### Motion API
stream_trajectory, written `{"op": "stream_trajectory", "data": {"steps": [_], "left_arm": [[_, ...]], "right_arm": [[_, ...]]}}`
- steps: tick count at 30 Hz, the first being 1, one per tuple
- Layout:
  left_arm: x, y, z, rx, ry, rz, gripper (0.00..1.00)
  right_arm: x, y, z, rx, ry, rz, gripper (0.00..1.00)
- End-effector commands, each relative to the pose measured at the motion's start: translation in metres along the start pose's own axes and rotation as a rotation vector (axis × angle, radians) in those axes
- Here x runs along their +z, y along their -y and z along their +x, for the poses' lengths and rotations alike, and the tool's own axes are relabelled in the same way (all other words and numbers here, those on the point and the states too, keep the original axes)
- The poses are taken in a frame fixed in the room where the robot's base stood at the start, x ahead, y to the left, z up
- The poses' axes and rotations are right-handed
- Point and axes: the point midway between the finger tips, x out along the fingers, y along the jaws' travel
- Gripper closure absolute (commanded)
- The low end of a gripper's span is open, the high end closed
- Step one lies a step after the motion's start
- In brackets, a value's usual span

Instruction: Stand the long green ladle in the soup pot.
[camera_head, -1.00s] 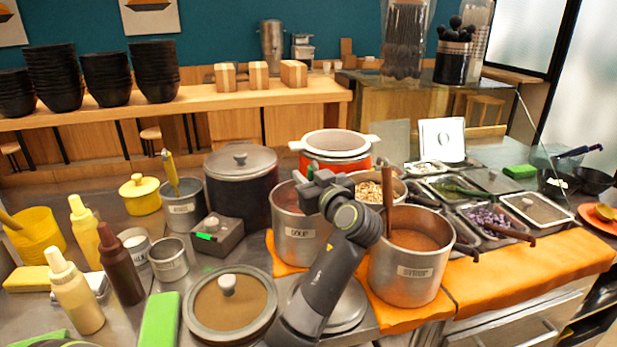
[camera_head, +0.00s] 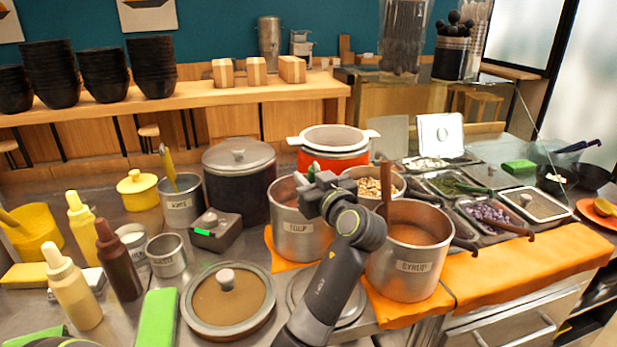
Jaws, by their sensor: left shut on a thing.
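The steel soup pot (camera_head: 297,232), labelled SOUP, stands on an orange cloth at the middle of the counter. My left gripper (camera_head: 311,181) is above the pot's far right rim and covers part of its opening. It is shut on the long green ladle, of which only a small green bit (camera_head: 310,169) shows at the jaws. The rest of the ladle is hidden by the gripper and pot, so I cannot tell how upright it is or whether it touches the pot. My right gripper is not in view.
The syrup pot (camera_head: 405,272), with a brown handle standing in it, is close to the right of my arm. An orange-red pot (camera_head: 335,160) and a dark lidded pot (camera_head: 240,190) stand behind. A lidded pan (camera_head: 228,303) lies in front, at left.

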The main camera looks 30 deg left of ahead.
Motion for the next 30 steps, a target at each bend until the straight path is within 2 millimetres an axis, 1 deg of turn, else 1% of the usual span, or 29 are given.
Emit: {"op": "stream_trajectory", "data": {"steps": [6, 7, 12, 20, 23, 30], "left_arm": [[-0.001, 0.000, 0.000, 0.000, -0.001, 0.000, 1.00], [-0.001, 0.000, 0.000, 0.000, -0.001, -0.001, 0.73], [0.000, 0.000, 0.000, 0.000, -0.001, -0.001, 0.51], [-0.001, 0.000, 0.000, 0.000, 0.000, 0.000, 0.51], [-0.009, 0.000, -0.002, 0.001, 0.000, -0.001, 0.51], [-0.039, 0.000, -0.009, 0.001, 0.000, -0.002, 0.51]], "right_arm": [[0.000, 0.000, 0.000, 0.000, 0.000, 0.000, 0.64], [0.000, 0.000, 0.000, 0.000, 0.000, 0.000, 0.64], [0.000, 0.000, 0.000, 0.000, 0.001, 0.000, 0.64], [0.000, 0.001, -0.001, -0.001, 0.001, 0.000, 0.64], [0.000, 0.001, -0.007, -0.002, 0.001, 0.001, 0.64], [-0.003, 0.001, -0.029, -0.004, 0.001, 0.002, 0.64]]}}
